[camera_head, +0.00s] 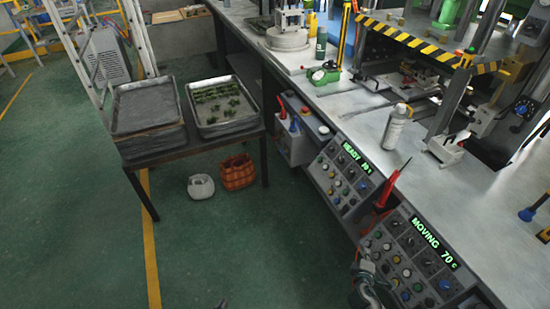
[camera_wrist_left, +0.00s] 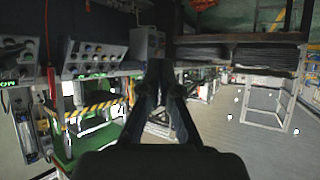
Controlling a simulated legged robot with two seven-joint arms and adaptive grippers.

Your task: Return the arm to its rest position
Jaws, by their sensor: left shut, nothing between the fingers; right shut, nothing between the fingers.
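My left gripper shows in the head view only as a small dark tip (camera_head: 222,304) at the bottom edge, over the green floor. In the left wrist view, its two dark fingers (camera_wrist_left: 160,68) are together with nothing between them. My right gripper (camera_head: 364,272) is at the bottom of the head view, just left of the lower control panel. It is shut and empty; whether it touches the panel cannot be told. Most of both arms is out of view.
Control panels (camera_head: 345,180) and (camera_head: 410,262) front the machine bench (camera_head: 440,185) on the right; a red-handled item (camera_head: 386,190) stands between them. A spray bottle (camera_head: 395,127) stands on the bench. A table holds trays (camera_head: 148,105) and (camera_head: 222,105). The lower-left floor is clear.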

